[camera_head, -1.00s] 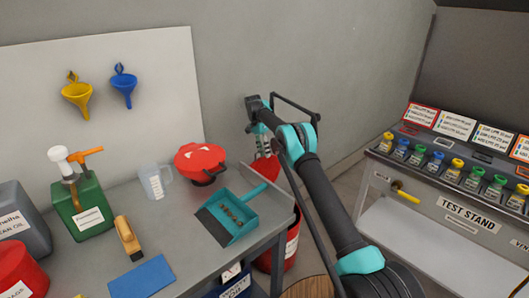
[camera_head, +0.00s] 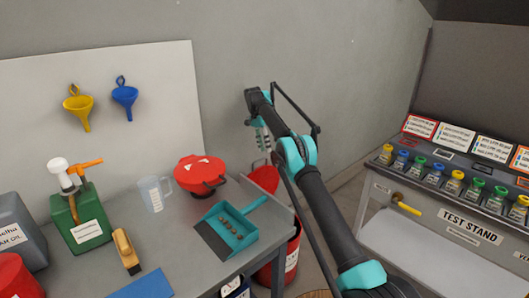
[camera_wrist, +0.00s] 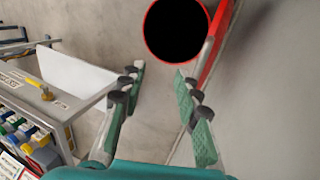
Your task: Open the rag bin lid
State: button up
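The rag bin (camera_head: 292,252) is red with a white label and stands behind the bench's right end, partly hidden by it. In the wrist view its round opening (camera_wrist: 186,32) shows black and uncovered inside a red rim. The red lid (camera_head: 263,178) stands tilted up at the back; in the wrist view the lid (camera_wrist: 222,38) is seen nearly edge-on, right of the opening. My gripper (camera_head: 263,144) is above the bin near the lid. In the wrist view my gripper (camera_wrist: 158,72) has its fingers spread with nothing between them. The right finger overlaps the lid's lower edge; contact is unclear.
The grey bench (camera_head: 180,225) holds a teal dustpan (camera_head: 228,230), a red round container (camera_head: 200,172), a clear jug (camera_head: 154,192) and a green can (camera_head: 80,218). The test stand (camera_head: 450,205) is to the right. A wall rises close behind the bin.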

aim_at(254, 162)
jog(key=shift+r, duration=0.1)
jog(key=shift+w, duration=0.1)
jog(key=c, duration=0.4)
jog(key=shift+w+a+n+y, duration=0.3)
jog(key=shift+n, duration=0.5)
jog(key=shift+c, duration=1.2)
jog(key=n+t+y, duration=0.1)
jog(key=n, duration=0.1)
jog(key=w+a+n+t+y, duration=0.1)
jog(key=n, duration=0.1)
jog(key=a+n, duration=0.1)
jog(key=shift+w+a+f+n+t+y, duration=0.15)
jog(key=shift+w+f+n+t+y, duration=0.25)
grip_shut()
jog(key=s+a+r+n+t+y, duration=0.1)
jog(key=s+r+n+t+y, duration=0.3)
jog(key=n, duration=0.7)
jog(key=w+x, duration=0.1)
jog(key=x, duration=1)
jog(key=shift+t, duration=0.3)
jog(key=shift+s+d+f, duration=0.25)
jog(key=shift+s+d, duration=0.45)
jog(key=shift+s, duration=0.05)
jog(key=shift+s+d+f, duration=0.25)
jog(key=shift+s+d, duration=0.4)
jog(key=shift+s, duration=0.05)
